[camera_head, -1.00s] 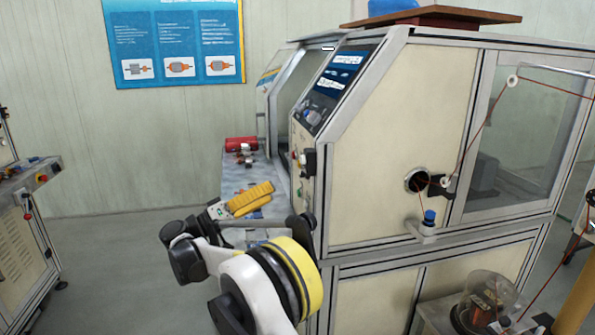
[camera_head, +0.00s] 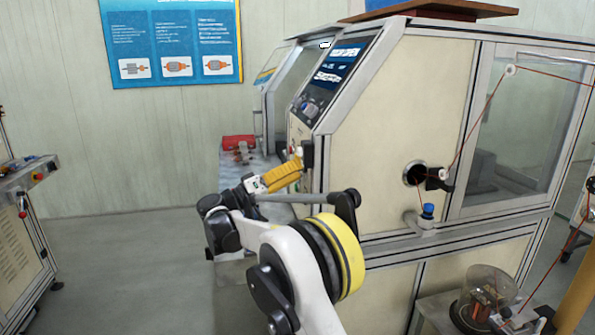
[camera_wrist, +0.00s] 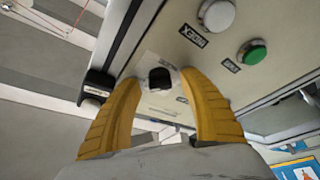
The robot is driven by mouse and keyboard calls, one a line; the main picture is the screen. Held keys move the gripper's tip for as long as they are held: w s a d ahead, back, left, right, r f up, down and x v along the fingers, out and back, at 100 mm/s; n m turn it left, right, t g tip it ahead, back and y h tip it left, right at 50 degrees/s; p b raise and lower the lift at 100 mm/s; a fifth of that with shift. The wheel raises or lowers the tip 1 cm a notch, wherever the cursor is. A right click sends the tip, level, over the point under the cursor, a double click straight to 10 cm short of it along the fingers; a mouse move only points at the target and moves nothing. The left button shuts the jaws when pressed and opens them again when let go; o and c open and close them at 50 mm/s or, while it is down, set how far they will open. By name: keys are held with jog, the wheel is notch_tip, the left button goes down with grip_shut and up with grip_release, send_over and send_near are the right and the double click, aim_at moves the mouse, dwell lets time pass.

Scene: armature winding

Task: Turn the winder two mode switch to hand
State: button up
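The winder (camera_head: 400,130) is the large beige cabinet in the head view. In the wrist view, a small black knob (camera_wrist: 160,78), which looks like the mode switch, sits on its beige front panel. My gripper (camera_wrist: 160,84) is open, with one yellow finger on each side of the knob. I see gaps between fingers and knob; how deep the tips reach is unclear. The knob's setting and the label below it are unreadable. In the head view my gripper (camera_head: 296,166) is at the front panel's edge, and the knob is hidden there.
A white button (camera_wrist: 217,15) and a green button (camera_wrist: 252,52) are on the same panel. A black box (camera_wrist: 97,86) sticks out by the panel edge, near one finger. A red object (camera_head: 238,142) lies on the bench (camera_head: 232,166) beyond my gripper.

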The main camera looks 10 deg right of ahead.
grip_shut()
jog(key=shift+r+n, duration=0.1)
jog(key=shift+n, duration=0.2)
jog(key=n+t+y+p, duration=0.1)
jog(key=n+p, duration=0.1)
jog(key=n, duration=0.1)
jog(key=shift+r, duration=0.15)
jog(key=n+y+p, duration=0.1)
jog(key=n+p, duration=0.1)
jog(key=n, duration=0.1)
jog(key=n+y+p, duration=0.1)
jog(key=n, duration=0.1)
jog(key=shift+r+n+y+p, duration=0.1)
jog(key=shift+n+y+p, duration=0.2)
jog(key=shift+n+p, duration=0.1)
jog(key=n+p, duration=0.1)
jog(key=n, duration=0.1)
jog(key=n+g+y+p, duration=0.1)
jog(key=n+p, duration=0.1)
jog(key=shift+r+n+y, duration=0.1)
jog(key=shift+n+y, duration=0.2)
jog(key=shift+n+g+y+p, duration=0.4)
jog(key=shift+n+g+p, duration=0.45)
jog(key=shift+n, duration=0.65)
